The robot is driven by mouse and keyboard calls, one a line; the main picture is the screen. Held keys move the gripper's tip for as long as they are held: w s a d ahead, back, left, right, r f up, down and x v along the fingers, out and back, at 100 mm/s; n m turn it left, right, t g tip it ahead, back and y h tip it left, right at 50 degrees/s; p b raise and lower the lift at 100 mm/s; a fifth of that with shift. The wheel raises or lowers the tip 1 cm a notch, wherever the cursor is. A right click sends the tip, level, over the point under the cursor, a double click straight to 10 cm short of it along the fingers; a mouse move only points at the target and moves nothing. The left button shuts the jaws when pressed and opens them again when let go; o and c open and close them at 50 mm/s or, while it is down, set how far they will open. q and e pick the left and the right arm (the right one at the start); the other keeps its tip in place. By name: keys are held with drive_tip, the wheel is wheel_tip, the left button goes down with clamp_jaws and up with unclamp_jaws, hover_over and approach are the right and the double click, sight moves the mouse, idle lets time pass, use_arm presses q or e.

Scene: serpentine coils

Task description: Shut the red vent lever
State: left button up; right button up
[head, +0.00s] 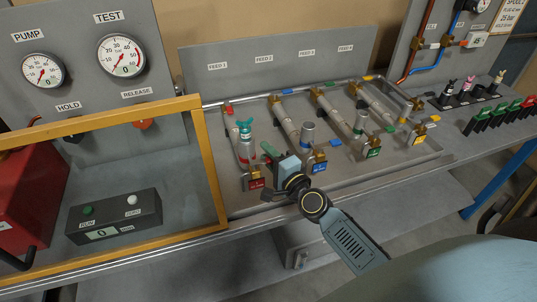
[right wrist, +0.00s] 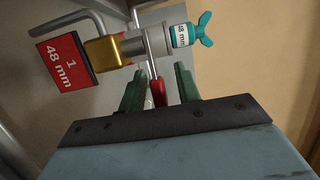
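The red lever (right wrist: 158,93) shows in the right wrist view, beside the metal fitting of the coil with the red tag "1 48 mm" (right wrist: 68,61). My right gripper (right wrist: 160,85) has its two green fingers apart, one on each side of the red lever, with gaps between. In the head view my right gripper (head: 268,151) is over the tray, just right of the first coil's fitting with its teal wing-shaped plug (head: 245,128). I cannot make out the lever itself there. My left gripper is not in view.
Further coils with a blue tag (head: 320,168), a green tag (head: 374,153) and an orange tag (head: 420,140) stand to the right in the metal tray (head: 235,205). A yellow-framed clear guard (head: 212,165) is close on the left. Gauges (head: 121,55) hang behind it.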

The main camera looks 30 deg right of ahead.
drive_tip(key=shift+c, duration=0.4)
clamp_jaws()
drive_tip(key=y+b, duration=0.1)
drive_tip(key=n+y+b, duration=0.1)
drive_tip(key=b, duration=0.1)
drive_tip(key=shift+w+n+y, duration=0.25)
drive_tip(key=shift+n+y, duration=0.05)
drive_tip(key=shift+o, duration=0.4)
unclamp_jaws()
